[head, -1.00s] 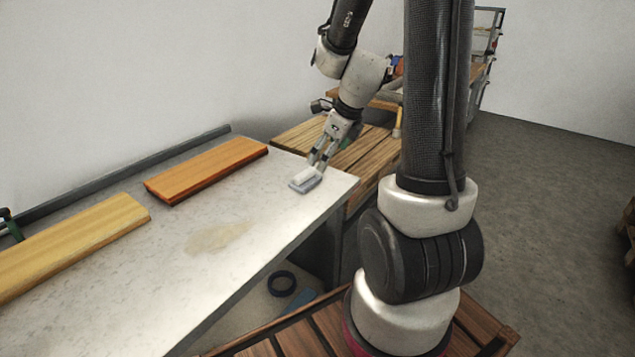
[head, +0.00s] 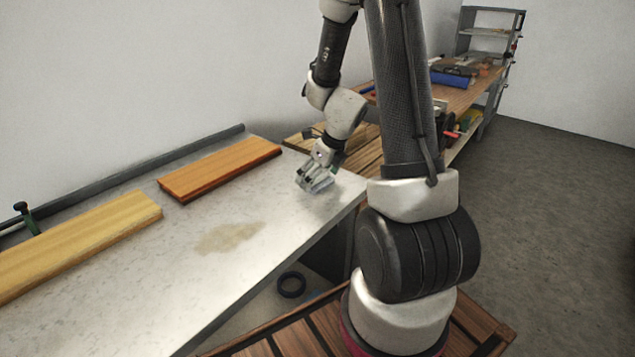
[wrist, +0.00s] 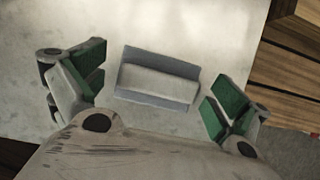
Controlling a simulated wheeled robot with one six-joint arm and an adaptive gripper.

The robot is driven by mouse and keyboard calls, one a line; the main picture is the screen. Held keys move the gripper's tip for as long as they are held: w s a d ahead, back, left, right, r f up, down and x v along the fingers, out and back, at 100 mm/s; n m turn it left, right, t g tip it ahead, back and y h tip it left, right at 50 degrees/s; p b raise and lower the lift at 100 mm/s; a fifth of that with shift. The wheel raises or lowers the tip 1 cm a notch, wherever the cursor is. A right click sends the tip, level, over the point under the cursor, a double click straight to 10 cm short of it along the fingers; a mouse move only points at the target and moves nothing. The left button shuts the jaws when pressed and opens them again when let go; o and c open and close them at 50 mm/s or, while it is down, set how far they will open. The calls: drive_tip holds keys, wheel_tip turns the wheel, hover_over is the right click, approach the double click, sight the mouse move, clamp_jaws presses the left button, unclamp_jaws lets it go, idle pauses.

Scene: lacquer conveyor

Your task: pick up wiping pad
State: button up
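The wiping pad (wrist: 158,80) is a grey-blue block with a paler raised grip on top. In the wrist view it lies on the pale table between the two green-padded fingers of my gripper (wrist: 157,92), with a gap on either side. In the head view my gripper (head: 314,183) points down over the pad at the table's right end and hides most of it. The fingers are spread wide and do not touch the pad.
The pale table (head: 180,285) carries an orange board (head: 220,168), a yellow board (head: 80,240) and a tan stain (head: 228,237). A black ring (head: 291,284) lies below the table's front edge. A wooden bench with tools (head: 470,95) stands behind my arm.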

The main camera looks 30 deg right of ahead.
drive_tip(key=c, duration=0.8)
drive_tip(key=shift+r, duration=0.1)
wheel_tip(320, 180, up, 10)
drive_tip(key=shift+f, duration=0.1)
drive_tip(key=o, duration=0.5)
drive_tip(key=shift+c, duration=0.2)
drive_tip(key=c, duration=0.3)
drive_tip(key=shift+d, duration=0.15)
drive_tip(key=shift+c, duration=0.2)
